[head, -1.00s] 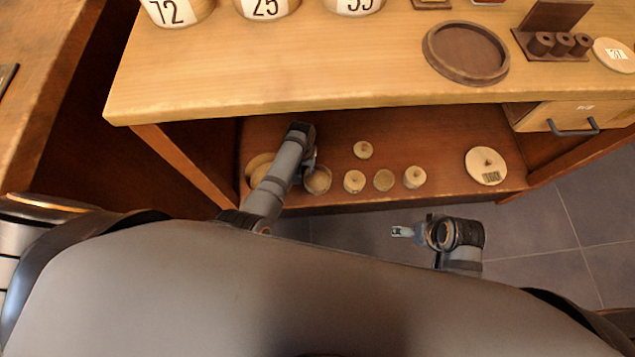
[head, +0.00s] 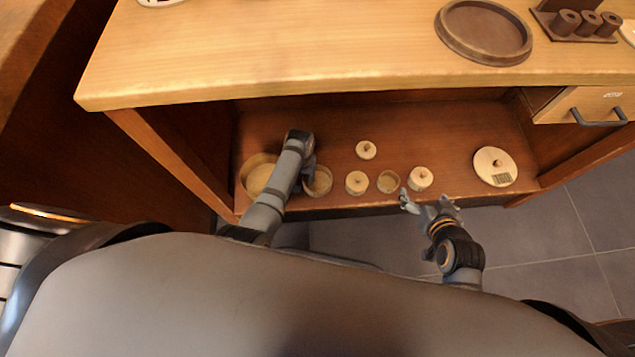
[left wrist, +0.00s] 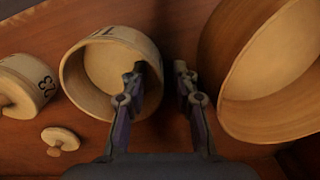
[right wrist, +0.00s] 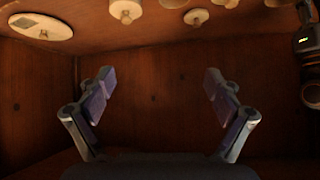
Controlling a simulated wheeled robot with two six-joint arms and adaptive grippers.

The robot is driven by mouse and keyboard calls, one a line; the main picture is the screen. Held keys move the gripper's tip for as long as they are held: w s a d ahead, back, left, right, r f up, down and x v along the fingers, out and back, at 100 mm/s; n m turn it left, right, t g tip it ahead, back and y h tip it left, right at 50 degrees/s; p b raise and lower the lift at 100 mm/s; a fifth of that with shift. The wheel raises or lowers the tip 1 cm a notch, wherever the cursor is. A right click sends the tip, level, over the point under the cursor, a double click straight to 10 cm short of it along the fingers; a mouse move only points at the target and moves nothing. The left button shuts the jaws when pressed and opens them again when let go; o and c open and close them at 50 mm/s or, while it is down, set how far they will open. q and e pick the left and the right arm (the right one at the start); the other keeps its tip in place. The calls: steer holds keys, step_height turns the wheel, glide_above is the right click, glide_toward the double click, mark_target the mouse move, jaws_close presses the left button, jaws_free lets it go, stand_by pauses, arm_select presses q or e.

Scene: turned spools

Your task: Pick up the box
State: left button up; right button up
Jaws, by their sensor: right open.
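Several round pale wooden boxes stand on the lower shelf. An open round box (head: 318,181) is beside my left gripper (head: 308,178); in the left wrist view this box (left wrist: 85,85) shows part of a printed number. My left gripper's fingers (left wrist: 160,70) are apart, one inside the box's mouth and one outside, with the rim between them. I cannot tell whether they touch it. A lidded box (head: 356,183) stands beside it and reads 23 in the left wrist view (left wrist: 28,85). My right gripper (head: 425,203) is open and empty at the shelf's front edge (right wrist: 160,85).
A larger open bowl (head: 258,176) is left of the box. The tabletop (head: 300,65) overhangs the shelf.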

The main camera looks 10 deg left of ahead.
arm_select(q)
jaws_close()
stand_by(0.3)
